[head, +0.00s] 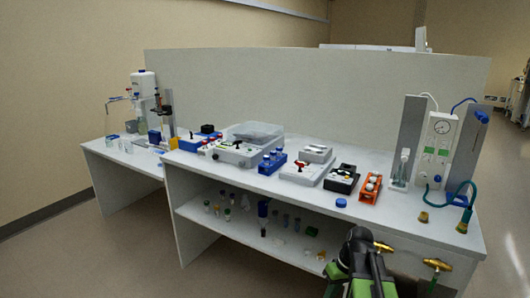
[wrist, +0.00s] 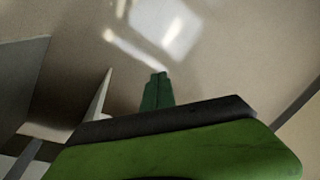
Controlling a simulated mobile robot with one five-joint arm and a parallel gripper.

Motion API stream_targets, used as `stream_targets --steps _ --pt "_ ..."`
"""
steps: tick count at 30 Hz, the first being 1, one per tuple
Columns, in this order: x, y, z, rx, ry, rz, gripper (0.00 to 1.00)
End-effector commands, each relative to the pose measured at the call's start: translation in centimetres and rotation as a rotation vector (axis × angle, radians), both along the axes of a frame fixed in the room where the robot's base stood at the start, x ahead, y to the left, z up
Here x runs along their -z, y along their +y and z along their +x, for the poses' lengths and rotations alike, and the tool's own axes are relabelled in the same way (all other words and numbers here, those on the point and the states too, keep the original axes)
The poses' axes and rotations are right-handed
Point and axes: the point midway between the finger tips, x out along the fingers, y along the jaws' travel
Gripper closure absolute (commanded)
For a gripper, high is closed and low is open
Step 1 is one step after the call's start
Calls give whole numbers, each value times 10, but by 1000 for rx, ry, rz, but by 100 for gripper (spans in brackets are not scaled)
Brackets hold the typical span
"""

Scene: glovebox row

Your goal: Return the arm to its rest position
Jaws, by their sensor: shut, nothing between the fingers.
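My arm, black and green, shows at the bottom of the head view, in front of the bench (head: 420,245) near its right end. It looks folded close to my body, and its fingers cannot be made out there. In the wrist view my gripper (wrist: 157,88) shows as narrow green fingers close together, shut and empty. Behind the fingers is only a blurred, pale brown surface with bright reflections. Nothing touches the fingertips.
Brass valves (head: 437,264) stick out at the bench front, close to my arm. A blue cap (head: 341,202), an orange rack (head: 370,188) and a gauge panel (head: 437,140) stand on the bench top. Small vials fill the lower shelf. Floor at the left is clear.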

Motion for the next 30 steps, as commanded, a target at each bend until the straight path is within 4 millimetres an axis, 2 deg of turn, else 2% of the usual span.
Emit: stream_targets --steps 1,3,6,9,11,13,14,15,24,27,30 --pt "1 28 -2 -32 6 -18 100" --pt "3 60 -5 -58 15 -49 100" --pt "5 98 -13 -79 25 -95 100" --pt "7 127 -27 -53 31 -163 100" --pt "8 112 -36 70 34 -228 100" --pt "8 100 -32 210 35 -267 100" --pt "-3 101 -31 241 39 -262 100" --pt "-22 101 -31 233 39 -261 100" --pt "-111 101 -30 230 39 -259 100" --pt "-134 101 -30 230 40 -258 100" --pt "-143 101 -30 229 39 -258 100"
